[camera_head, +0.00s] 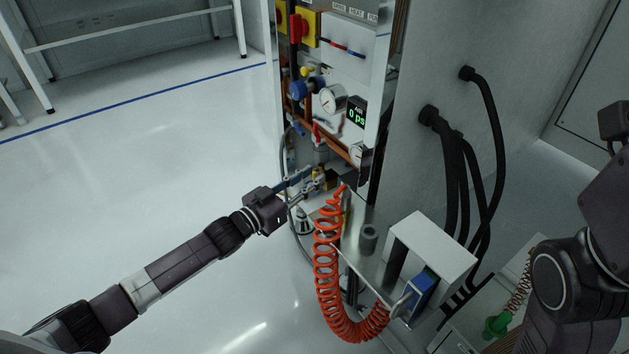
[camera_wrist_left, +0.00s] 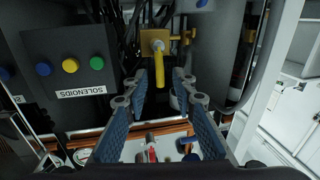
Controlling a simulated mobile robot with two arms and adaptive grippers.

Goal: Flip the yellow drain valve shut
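The yellow drain valve handle (camera_wrist_left: 159,68) points downward from a brass valve body (camera_wrist_left: 154,41) at the top middle of the left wrist view. My left gripper (camera_wrist_left: 160,80) is open, with its blue fingers on either side of the handle's lower end. I cannot tell whether either finger touches it. In the head view my left gripper (camera_head: 308,188) reaches into the lower part of the equipment cabinet. The valve is too small and crowded there to make out clearly. My right arm shows at the right edge of the head view, but its gripper does not.
A black solenoids box (camera_wrist_left: 75,65) with coloured buttons is left of the valve. Copper pipes (camera_wrist_left: 150,133) run below it. A coiled orange hose (camera_head: 326,260) hangs beside a metal shelf (camera_head: 372,262) near my left gripper. The floor at left is clear.

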